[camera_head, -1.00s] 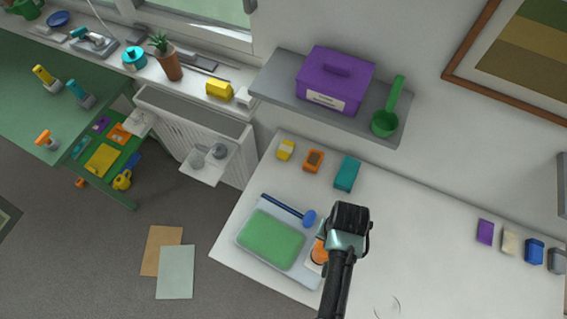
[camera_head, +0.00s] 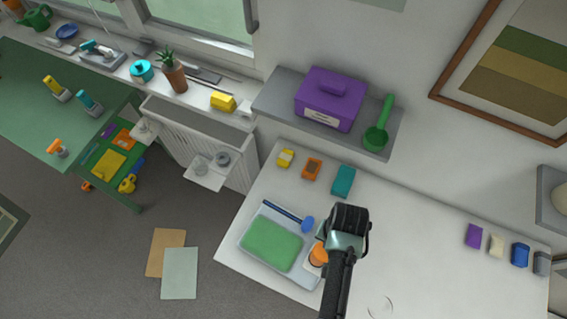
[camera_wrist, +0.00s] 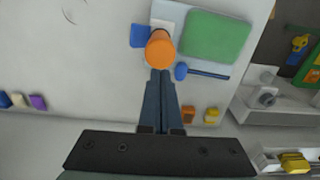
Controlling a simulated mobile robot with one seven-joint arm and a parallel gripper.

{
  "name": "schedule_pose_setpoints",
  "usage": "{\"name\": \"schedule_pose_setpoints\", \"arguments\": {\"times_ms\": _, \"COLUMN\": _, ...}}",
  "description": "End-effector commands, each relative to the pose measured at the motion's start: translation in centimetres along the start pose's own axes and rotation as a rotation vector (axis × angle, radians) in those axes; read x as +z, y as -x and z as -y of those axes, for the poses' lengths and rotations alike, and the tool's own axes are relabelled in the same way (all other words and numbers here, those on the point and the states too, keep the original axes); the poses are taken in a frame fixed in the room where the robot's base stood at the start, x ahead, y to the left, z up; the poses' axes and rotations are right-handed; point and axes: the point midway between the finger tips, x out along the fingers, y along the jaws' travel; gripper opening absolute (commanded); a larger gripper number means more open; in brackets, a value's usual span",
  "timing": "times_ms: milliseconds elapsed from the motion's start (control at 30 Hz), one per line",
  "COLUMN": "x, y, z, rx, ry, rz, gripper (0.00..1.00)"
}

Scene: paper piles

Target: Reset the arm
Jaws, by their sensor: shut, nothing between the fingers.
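My gripper (camera_wrist: 161,75) is shut and empty in the wrist view, its fingertips together. In that view an orange round thing (camera_wrist: 160,48) shows just beyond the tips; whether they touch cannot be told. In the head view my arm reaches up over the white table (camera_head: 420,265), and the wrist hides the fingers and part of the orange thing (camera_head: 318,256).
A tray with a green pad (camera_head: 272,244) and a blue-ended tool (camera_head: 307,224) lies left of my arm. Small yellow, orange and teal boxes (camera_head: 343,181) stand behind. A shelf (camera_head: 275,97) holds a purple box (camera_head: 330,100) and green scoop (camera_head: 376,138). The right tabletop is mostly clear.

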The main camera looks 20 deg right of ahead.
Motion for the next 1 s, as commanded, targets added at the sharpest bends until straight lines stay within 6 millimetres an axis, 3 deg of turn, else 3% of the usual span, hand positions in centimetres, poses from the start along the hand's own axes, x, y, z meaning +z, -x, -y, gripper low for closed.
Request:
{"name": "schedule_pose_setpoints", "arguments": {"times_ms": 533, "x": 0.0, "y": -0.1, "z": 0.0, "rx": 0.000, "ry": 0.000, "rz": 0.000, "gripper": 0.00}}
{"name": "schedule_pose_setpoints", "arguments": {"times_ms": 633, "x": -3.1, "y": 0.9, "z": 1.1, "rx": -0.011, "ry": 0.036, "rz": -0.098, "gripper": 0.00}}
{"name": "schedule_pose_setpoints", "arguments": {"times_ms": 767, "x": -9.6, "y": 4.7, "z": 4.5, "rx": -0.050, "ry": 0.123, "rz": -0.331, "gripper": 0.00}}
{"name": "schedule_pose_setpoints", "arguments": {"times_ms": 900, "x": -15.7, "y": 11.8, "z": 9.9, "rx": -0.124, "ry": 0.231, "rz": -0.630, "gripper": 0.00}}
{"name": "schedule_pose_setpoints", "arguments": {"times_ms": 1000, "x": -18.1, "y": 17.9, "z": 14.1, "rx": -0.191, "ry": 0.302, "rz": -0.838, "gripper": 0.00}}
